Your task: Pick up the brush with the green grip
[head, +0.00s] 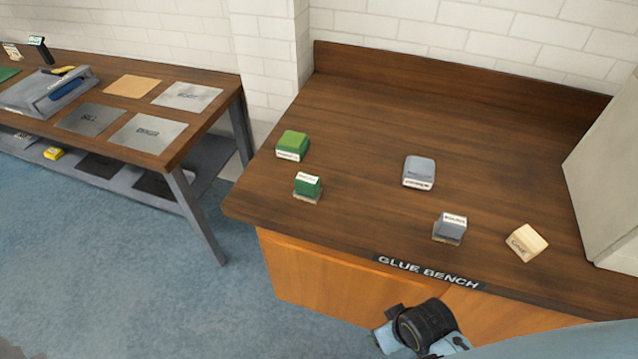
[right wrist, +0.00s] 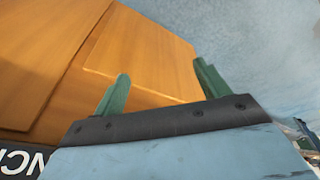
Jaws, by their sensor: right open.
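On the glue bench (head: 370,120), a small upright block with a green grip, a white label and a tan underside (head: 308,187) stands near the front left; it looks like the green-gripped brush, but bristles are too small to make out. A wider green block with a pale labelled front (head: 293,145) sits just behind it. My right gripper (right wrist: 165,88) is open and empty in the right wrist view, its green fingers in front of the orange cabinet front (right wrist: 140,55). In the head view my right arm is low, below the bench edge. My left gripper is not in view.
A grey block (head: 419,171), a grey-gripped block (head: 450,228) and a pale wooden block (head: 526,242) are also on the bench. A grey cabinet (head: 608,170) stands at the right. A separate table (head: 190,130) is at the left. The bench's back is clear.

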